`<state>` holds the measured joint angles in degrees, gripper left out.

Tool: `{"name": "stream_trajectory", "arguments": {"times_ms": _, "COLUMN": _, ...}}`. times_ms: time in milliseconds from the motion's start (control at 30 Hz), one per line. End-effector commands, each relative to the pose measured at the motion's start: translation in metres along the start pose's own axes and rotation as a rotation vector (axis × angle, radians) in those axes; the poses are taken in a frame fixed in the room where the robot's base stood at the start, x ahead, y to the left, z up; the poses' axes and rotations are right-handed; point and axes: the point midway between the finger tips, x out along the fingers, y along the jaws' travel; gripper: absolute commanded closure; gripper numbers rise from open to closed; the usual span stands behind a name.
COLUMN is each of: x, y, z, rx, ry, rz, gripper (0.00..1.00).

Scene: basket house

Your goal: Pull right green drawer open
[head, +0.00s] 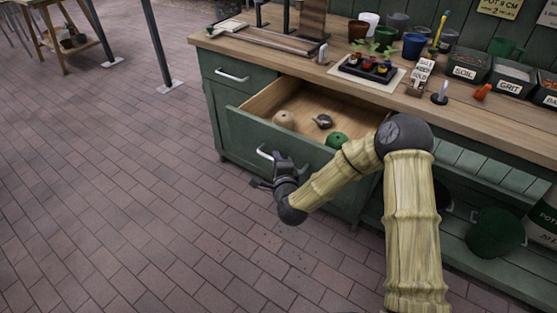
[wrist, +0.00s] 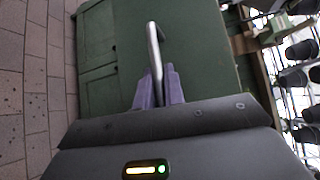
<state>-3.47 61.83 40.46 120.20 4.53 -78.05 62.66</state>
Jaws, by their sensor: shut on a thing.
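The right green drawer (head: 242,131) of the bench stands pulled out, with its wooden inside showing. A tan round thing (head: 284,119), a small dark thing (head: 323,121) and a green round thing (head: 337,139) lie in it. My gripper (head: 277,164) is at the drawer's front, shut on its metal handle (head: 264,152). In the wrist view the handle (wrist: 153,42) runs down between the two purple-grey fingers of my gripper (wrist: 158,86), against the green drawer front (wrist: 195,50). My arm hides the right end of the drawer front.
The left drawer (head: 240,76) is closed. A green bucket (head: 495,231) is on the lower shelf. The brick floor (head: 130,190) in front and to the left is clear.

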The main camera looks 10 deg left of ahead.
Motion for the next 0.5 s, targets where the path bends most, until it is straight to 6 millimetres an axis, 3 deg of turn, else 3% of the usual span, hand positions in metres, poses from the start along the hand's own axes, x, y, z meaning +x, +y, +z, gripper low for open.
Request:
{"name": "stream_trajectory", "arguments": {"times_ms": 133, "x": -0.0001, "y": 0.0017, "z": -0.002, "rx": 0.0, "ry": 0.004, "rz": 0.004, "gripper": 1.0}}
{"name": "stream_trajectory", "arguments": {"times_ms": 167, "x": -0.0001, "y": 0.0017, "z": -0.0021, "rx": 0.0, "ry": 0.004, "rz": 0.004, "gripper": 0.83}}
{"name": "stream_trajectory", "arguments": {"times_ms": 233, "x": 0.0, "y": 0.0015, "z": -0.0019, "rx": 0.0, "ry": 0.004, "rz": 0.003, "gripper": 0.7}}
{"name": "stream_trajectory", "arguments": {"times_ms": 500, "x": 0.0, "y": 0.0006, "z": -0.0007, "rx": 0.0, "ry": 0.001, "rz": 0.001, "gripper": 0.68}}
